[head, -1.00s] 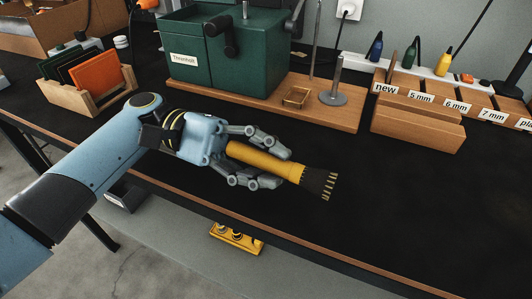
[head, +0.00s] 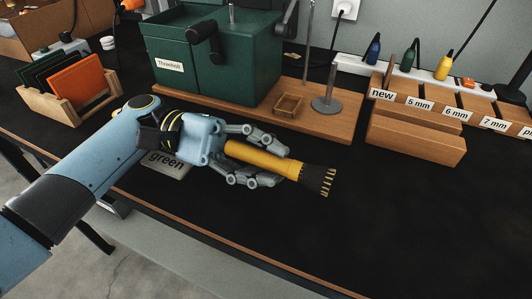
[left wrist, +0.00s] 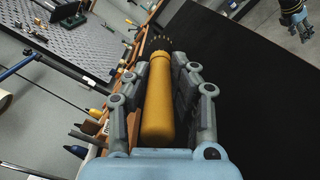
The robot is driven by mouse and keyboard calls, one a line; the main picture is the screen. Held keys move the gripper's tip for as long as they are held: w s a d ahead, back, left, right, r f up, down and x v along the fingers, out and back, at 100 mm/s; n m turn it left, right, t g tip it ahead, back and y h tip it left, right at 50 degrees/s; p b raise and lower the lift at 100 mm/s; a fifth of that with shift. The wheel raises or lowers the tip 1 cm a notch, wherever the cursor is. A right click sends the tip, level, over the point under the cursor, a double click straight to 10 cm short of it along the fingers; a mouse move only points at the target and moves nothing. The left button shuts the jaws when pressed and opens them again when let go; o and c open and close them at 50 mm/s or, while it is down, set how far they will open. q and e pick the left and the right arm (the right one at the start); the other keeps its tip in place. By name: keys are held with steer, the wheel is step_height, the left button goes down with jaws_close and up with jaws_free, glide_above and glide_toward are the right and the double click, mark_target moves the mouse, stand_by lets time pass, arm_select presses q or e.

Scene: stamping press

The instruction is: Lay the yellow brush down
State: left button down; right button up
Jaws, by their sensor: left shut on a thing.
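The yellow brush (head: 266,160) has a thick yellow handle and dark bristles with pale tips. My left gripper (head: 268,165) is shut on its handle, with the bristles pointing right in the head view. The brush is over the black bench top (head: 330,235); I cannot tell the exact gap beneath it. In the left wrist view the brush (left wrist: 158,100) lies lengthwise between the fingers of my left gripper (left wrist: 158,85), bristles at the far end. My right gripper (left wrist: 294,18) shows small at the top right of that view; whether it is open is unclear.
A green press (head: 215,55) stands on a wooden board (head: 335,125) behind the brush. A wooden rack (head: 415,140) with size labels stands at the right. A card holder (head: 70,110) stands at the left. A "green" label plate (head: 168,165) lies beside my gripper. The front right bench is clear.

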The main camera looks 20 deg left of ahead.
mark_target(266, 155)
arm_select(q)
steer(key=shift+f, duration=0.15)
steer(key=shift+f+b, duration=0.3)
steer(key=c, duration=1)
jaws_free()
steer(key=shift+c, duration=0.2)
step_height(266, 155, up, 10)
steer(key=shift+r, duration=0.1)
